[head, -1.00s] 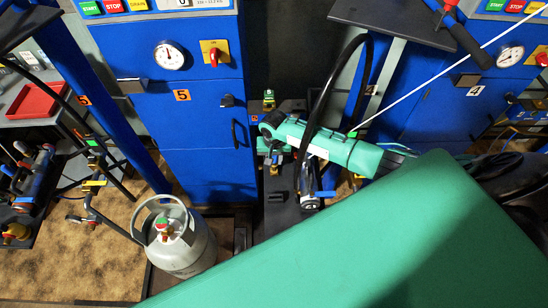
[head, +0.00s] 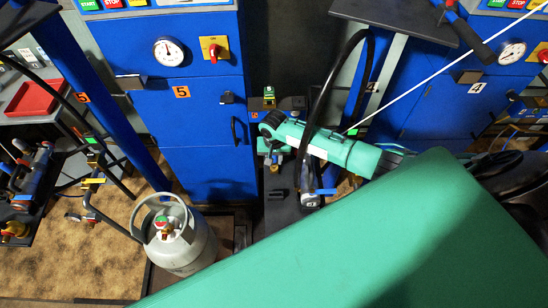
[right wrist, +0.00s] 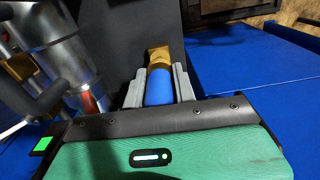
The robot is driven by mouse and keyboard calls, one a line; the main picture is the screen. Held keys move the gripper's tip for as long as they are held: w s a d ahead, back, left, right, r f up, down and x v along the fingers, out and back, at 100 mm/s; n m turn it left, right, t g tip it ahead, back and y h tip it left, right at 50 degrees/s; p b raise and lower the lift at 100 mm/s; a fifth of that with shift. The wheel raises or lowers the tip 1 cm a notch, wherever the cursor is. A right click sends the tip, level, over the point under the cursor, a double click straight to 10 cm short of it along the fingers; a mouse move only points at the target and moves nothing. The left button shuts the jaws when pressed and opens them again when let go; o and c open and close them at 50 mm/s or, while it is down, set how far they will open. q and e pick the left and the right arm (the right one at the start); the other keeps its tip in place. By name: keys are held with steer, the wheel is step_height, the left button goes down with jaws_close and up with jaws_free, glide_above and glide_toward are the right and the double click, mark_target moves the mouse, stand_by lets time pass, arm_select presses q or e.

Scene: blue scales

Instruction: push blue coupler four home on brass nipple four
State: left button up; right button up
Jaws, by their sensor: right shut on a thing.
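In the right wrist view my right gripper (right wrist: 158,76) has its two grey fingers shut on a blue coupler (right wrist: 158,90), one finger on each side. A brass nipple (right wrist: 158,54) shows just beyond the coupler, in line with it. I cannot tell whether the coupler is fully seated on it, nor read a number on it. In the head view my teal right wrist (head: 268,146) is over a dark stand between the blue cabinets. The coupler and fingertips are too small or hidden to make out there. My left gripper is not in view.
A black hose (head: 313,110) loops in front of my right forearm. Blue cabinets marked 5 (head: 200,150) and 4 (head: 440,105) stand behind. A silver cylindrical part (right wrist: 62,55) is left of the gripper.

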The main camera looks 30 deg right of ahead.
steer(key=shift+f+b, duration=0.55)
steer(key=shift+f, duration=0.65)
steer(key=o, duration=1.1)
steer(key=shift+r, duration=0.15)
step_height(320, 180, up, 14)
steer(key=shift+f+b, duration=0.2)
steer(key=shift+b, duration=0.85)
steer(key=shift+f, duration=0.1)
